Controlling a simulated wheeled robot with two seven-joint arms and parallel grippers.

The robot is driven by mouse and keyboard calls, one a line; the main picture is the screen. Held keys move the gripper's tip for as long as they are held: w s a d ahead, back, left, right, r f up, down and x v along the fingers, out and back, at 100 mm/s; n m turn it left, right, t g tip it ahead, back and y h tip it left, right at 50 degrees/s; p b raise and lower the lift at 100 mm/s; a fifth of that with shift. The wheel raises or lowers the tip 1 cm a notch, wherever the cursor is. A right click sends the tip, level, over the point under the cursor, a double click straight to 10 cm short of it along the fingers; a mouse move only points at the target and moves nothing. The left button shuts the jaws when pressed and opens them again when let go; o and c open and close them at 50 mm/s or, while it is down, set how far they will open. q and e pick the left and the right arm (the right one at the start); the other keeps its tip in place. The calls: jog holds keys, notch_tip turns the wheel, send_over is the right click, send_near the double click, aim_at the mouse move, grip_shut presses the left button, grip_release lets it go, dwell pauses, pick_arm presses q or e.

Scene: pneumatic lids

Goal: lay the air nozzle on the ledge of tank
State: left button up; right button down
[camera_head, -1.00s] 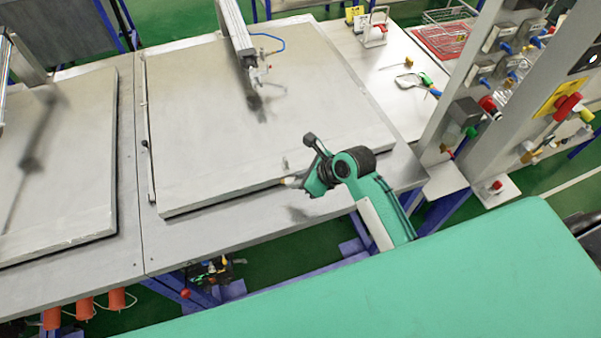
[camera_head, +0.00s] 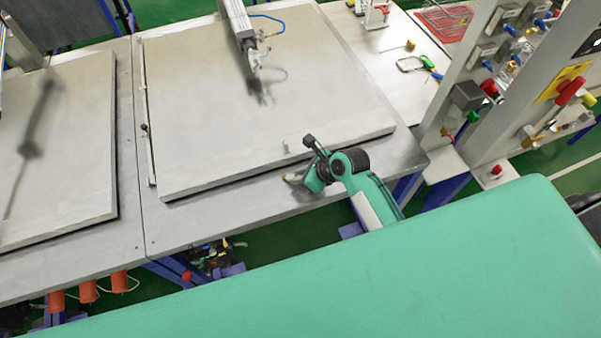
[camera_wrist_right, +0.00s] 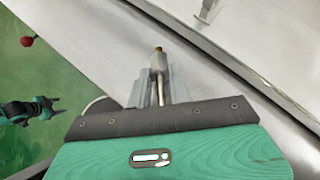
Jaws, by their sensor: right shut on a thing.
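My right gripper (camera_head: 290,180) is over the front ledge (camera_head: 215,215) of the right tank, just in front of its lid (camera_head: 260,110). In the right wrist view it is shut on the air nozzle (camera_wrist_right: 157,65), a grey metal piece with a brass tip. The nozzle points away from the palm, over the pale grey ledge (camera_wrist_right: 90,35). I cannot tell whether it touches the ledge. A small green and black gripper (camera_wrist_right: 58,106), apparently my left one, shows low over the floor; its jaw state is unclear. The left gripper is not in the head view.
The lid lies flat, with a small handle (camera_head: 286,147) near its front edge and a pneumatic cylinder (camera_head: 240,30) above. A second lid (camera_head: 60,190) lies at left. A post with valves (camera_head: 490,90) stands at right. The ledge left of my gripper is clear.

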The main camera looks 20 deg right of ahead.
jog(key=c, duration=1.2)
grip_release()
jog(key=v, duration=0.7)
jog(key=b+v, duration=0.3)
jog(key=v, duration=1)
jog(key=shift+s+d+r, duration=0.15)
jog(key=shift+r, duration=0.2)
